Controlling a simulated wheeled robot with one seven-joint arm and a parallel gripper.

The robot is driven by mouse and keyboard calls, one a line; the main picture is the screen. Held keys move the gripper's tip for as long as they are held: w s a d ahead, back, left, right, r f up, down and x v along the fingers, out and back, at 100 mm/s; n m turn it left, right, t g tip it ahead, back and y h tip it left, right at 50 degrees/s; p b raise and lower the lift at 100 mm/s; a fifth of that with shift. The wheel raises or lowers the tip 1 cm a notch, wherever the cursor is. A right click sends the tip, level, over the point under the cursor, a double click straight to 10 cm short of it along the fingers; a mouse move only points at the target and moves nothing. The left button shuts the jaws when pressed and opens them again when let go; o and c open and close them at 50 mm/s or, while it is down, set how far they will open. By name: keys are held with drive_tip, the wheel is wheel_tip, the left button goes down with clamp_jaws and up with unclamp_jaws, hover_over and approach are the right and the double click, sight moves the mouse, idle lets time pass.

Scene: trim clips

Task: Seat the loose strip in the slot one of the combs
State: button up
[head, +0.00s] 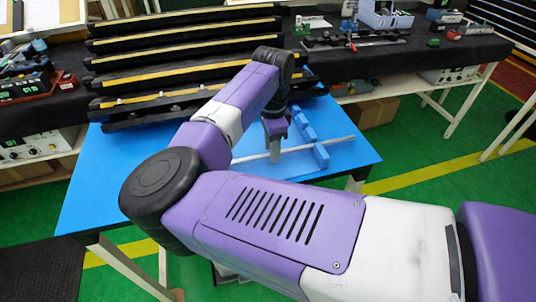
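A thin pale strip (337,141) lies nearly crosswise over the right part of the blue table (105,190). Its left part runs behind my arm. Blue comb-like blocks (319,155) stand at the table's right side, and the strip's right part crosses them. I cannot make out the slots or whether the strip sits in one. My gripper (274,157) points down at the strip, left of the blue blocks. Its fingertips overlap the strip in the view. Whether they are closed on it is too small to tell.
A black stepped rack with yellow-edged bars (180,72) stands at the back of the table, left of my gripper. Black benches with tools and boxes (386,18) line the back. The blue table's left front is clear.

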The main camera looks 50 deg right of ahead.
clamp_jaws()
drive_tip(key=shift+r, duration=0.1)
